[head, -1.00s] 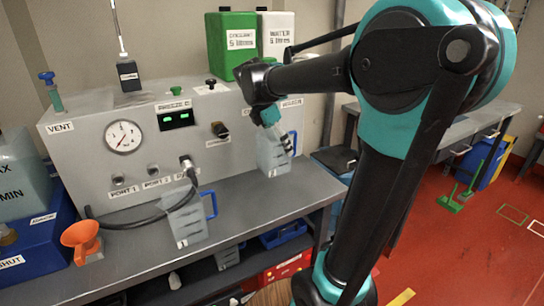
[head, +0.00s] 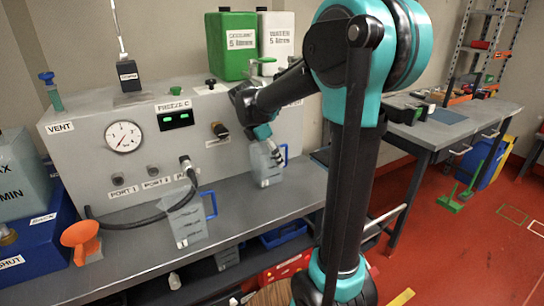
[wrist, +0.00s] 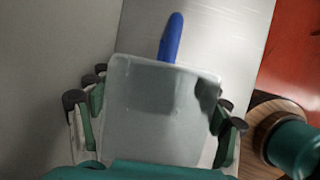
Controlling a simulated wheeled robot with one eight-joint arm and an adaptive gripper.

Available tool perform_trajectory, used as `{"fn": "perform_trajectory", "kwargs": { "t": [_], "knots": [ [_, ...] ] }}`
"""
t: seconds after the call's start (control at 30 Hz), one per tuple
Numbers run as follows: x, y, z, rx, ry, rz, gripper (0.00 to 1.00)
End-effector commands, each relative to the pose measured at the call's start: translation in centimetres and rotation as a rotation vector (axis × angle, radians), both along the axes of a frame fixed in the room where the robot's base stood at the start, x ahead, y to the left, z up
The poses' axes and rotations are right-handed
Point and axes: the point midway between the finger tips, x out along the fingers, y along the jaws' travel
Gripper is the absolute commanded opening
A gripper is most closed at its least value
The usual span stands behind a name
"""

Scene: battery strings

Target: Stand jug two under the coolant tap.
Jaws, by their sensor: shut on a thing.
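A translucent jug (head: 267,167) with a blue handle is upright in my gripper (head: 262,137), in front of the right part of the grey panel. In the wrist view the same jug (wrist: 160,112) sits between the two fingers, its blue handle pointing up the picture. Its base is at or just above the bench; I cannot tell if it touches. I cannot read a number on either jug. A black tap-like fitting (head: 219,130) is on the panel, left of the held jug.
The bench (head: 240,205) is clear between the two jugs. An orange funnel (head: 80,238) and a blue container (head: 35,245) are at the left. Green (head: 232,45) and white (head: 277,38) canisters stand on the panel top. My arm hides the bench's right end.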

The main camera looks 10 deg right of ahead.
Motion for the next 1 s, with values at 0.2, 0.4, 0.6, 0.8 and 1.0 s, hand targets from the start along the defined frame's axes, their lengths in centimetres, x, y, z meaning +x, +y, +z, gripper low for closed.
{"fn": "perform_trajectory", "kwargs": {
  "t": [0.2,0.4,0.6,0.8,1.0],
  "knots": [
    [0.0,0.0,-0.2,0.000,0.000,0.000,0.46],
    [0.0,0.0,-0.3,0.000,0.000,0.000,0.85],
    [0.0,0.0,-0.2,0.000,0.000,0.000,0.85],
    [-0.2,0.5,1.2,0.000,0.000,0.001,0.85],
    [-0.6,1.7,4.3,0.000,0.001,0.002,0.85]
  ]
}}
